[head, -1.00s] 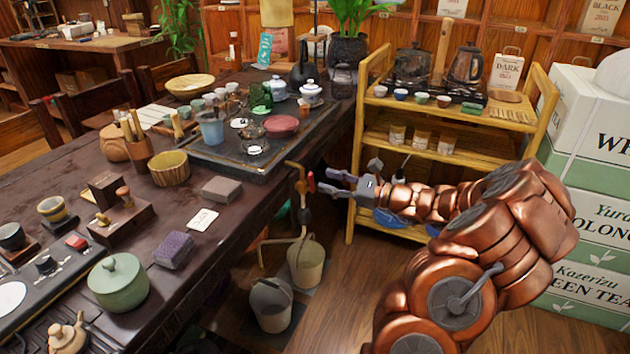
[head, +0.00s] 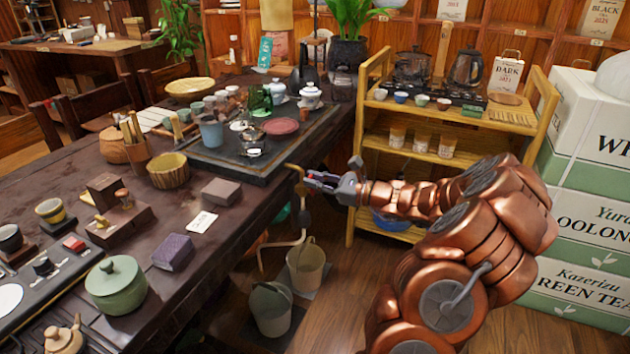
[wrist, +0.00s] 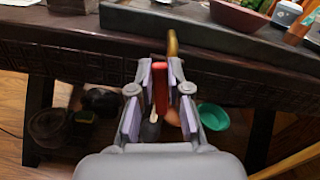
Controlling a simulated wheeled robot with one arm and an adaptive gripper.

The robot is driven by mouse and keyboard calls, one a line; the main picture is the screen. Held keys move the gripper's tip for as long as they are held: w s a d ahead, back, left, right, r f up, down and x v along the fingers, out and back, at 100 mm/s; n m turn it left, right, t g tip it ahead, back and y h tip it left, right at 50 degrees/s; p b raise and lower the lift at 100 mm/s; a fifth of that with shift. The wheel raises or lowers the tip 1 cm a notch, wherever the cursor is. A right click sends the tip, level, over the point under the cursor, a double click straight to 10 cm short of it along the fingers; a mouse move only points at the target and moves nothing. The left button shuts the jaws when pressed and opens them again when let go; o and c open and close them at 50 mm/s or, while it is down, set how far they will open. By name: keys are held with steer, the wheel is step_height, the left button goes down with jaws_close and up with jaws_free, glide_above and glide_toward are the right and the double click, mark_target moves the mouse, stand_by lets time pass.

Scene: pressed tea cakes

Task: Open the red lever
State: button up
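The red lever (wrist: 160,88) stands upright in the middle of the wrist view, below a brass pipe (wrist: 172,43) at the table's side. My gripper (wrist: 161,72) has its two purple-padded fingers on either side of the lever. The fingers look apart, with narrow gaps to the lever; firm contact cannot be made out. In the head view my gripper (head: 312,179) is at the brass pipe (head: 298,175) beside the table edge, and its fingers mostly hide the lever.
The dark table (head: 225,240) lies left of my gripper, with a tea tray (head: 215,157) near its edge. Two buckets (head: 305,267) (head: 270,308) stand on the floor below the pipe. A wooden shelf (head: 352,215) with cups and kettles is behind my arm.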

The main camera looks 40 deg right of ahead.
jaws_close()
steer(key=m+p, duration=0.1)
steer(key=p, duration=0.2)
steer(key=d+m+p, duration=0.1)
steer(key=p, duration=0.2)
steer(key=shift+w+r+p, duration=0.25)
steer(key=shift+r+p, duration=0.05)
steer(key=shift+p, duration=0.1)
steer(key=shift+w+d+f+m+p, duration=0.1)
steer(key=shift+d+f+m+p, duration=0.05)
steer(key=shift+m+p, duration=0.4)
steer(key=shift+f, duration=0.1)
steer(key=o, duration=0.6)
jaws_free()
